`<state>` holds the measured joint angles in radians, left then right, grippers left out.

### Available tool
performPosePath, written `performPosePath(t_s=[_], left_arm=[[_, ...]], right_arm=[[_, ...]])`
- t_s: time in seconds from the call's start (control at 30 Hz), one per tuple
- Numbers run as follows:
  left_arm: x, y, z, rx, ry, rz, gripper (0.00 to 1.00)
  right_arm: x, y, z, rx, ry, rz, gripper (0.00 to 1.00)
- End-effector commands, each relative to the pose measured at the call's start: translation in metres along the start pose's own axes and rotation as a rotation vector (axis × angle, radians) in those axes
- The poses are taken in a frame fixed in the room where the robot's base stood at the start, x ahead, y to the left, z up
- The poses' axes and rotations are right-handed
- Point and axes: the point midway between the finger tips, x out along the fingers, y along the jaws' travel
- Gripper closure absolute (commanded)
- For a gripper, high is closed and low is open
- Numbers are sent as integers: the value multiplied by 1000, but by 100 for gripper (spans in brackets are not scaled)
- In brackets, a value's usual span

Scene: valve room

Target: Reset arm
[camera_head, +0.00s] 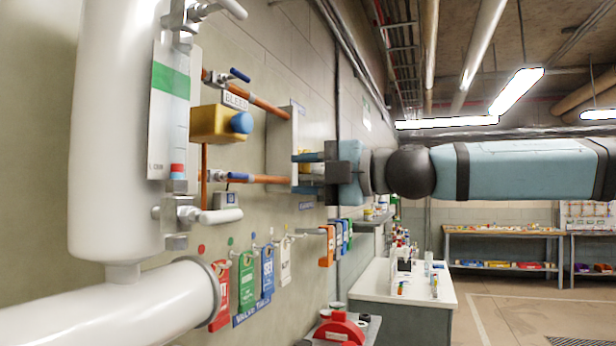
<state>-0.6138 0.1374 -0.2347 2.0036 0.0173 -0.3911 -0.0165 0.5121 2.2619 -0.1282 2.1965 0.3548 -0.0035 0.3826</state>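My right arm (525,170) comes in from the right edge, roughly level. Its gripper (300,173) points left at the wall, in front of or close to a grey wall box (282,135). Its two fingers are apart, one above the other, and I see nothing held between them. I cannot tell whether the fingertips touch the box. My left gripper is not in view.
A white vertical tank (115,130) and a white pipe (120,305) fill the left. Copper pipes (265,104), a yellow valve body (212,124) and coloured tags (246,284) are on the wall. A white-topped counter (385,285) stands below. Floor at right (520,315) is clear.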

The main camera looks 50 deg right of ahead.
Motion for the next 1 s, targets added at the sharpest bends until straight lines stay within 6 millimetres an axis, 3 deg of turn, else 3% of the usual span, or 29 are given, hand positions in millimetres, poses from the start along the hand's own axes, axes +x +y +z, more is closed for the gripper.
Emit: performPosePath(t_s=[0.77,0.87,1.0], left_arm=[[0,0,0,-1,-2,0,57],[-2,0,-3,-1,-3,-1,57],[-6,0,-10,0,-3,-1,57]], right_arm=[[-1,-4,2,12,4,-1,61],[9,-18,12,54,19,-5,61],[34,-64,34,171,47,-15,61]])
